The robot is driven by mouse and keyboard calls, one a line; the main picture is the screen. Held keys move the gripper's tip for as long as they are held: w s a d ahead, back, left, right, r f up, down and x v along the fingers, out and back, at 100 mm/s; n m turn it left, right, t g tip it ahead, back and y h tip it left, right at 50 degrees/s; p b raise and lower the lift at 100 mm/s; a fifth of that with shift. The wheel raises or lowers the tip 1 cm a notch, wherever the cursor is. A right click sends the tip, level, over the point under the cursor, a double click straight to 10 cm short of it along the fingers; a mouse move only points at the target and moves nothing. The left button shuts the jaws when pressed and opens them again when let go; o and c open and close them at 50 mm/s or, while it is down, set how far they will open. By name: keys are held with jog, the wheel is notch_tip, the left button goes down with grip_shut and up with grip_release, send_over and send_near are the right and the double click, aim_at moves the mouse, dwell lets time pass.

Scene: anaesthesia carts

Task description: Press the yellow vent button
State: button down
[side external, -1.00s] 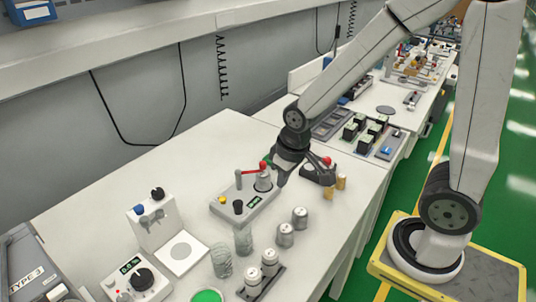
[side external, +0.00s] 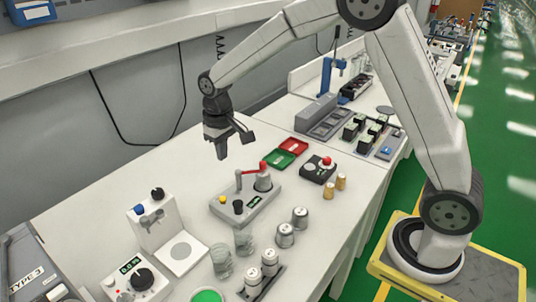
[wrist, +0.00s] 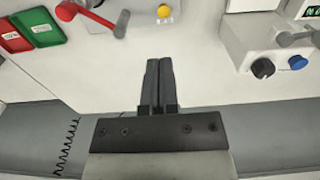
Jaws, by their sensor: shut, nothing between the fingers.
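The yellow button (side external: 222,200) sits on the left end of a grey device (side external: 262,203) on the white bench. The device also carries a black knob, a small green display, a metal cylinder and a red-ended lever (side external: 251,170). My gripper (side external: 222,156) is above the bench, behind and higher than the device, touching nothing. In the wrist view its two fingers (wrist: 159,62) lie together, shut and empty. The yellow button shows there too (wrist: 164,11), at the top edge, beyond the fingertips and apart from them.
A white dispenser (side external: 154,225) with blue and black knobs stands left of the device. Metal canisters (side external: 285,235) and glass beakers stand in front. Green and red trays (side external: 286,153) and a dark box with a red button (side external: 318,169) lie to the right.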

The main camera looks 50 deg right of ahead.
aim_at(223, 198)
jog(key=shift+w+a, duration=0.2)
jog(key=shift+w, duration=0.55)
notch_tip(223, 198, down, 14)
dwell(0.8)
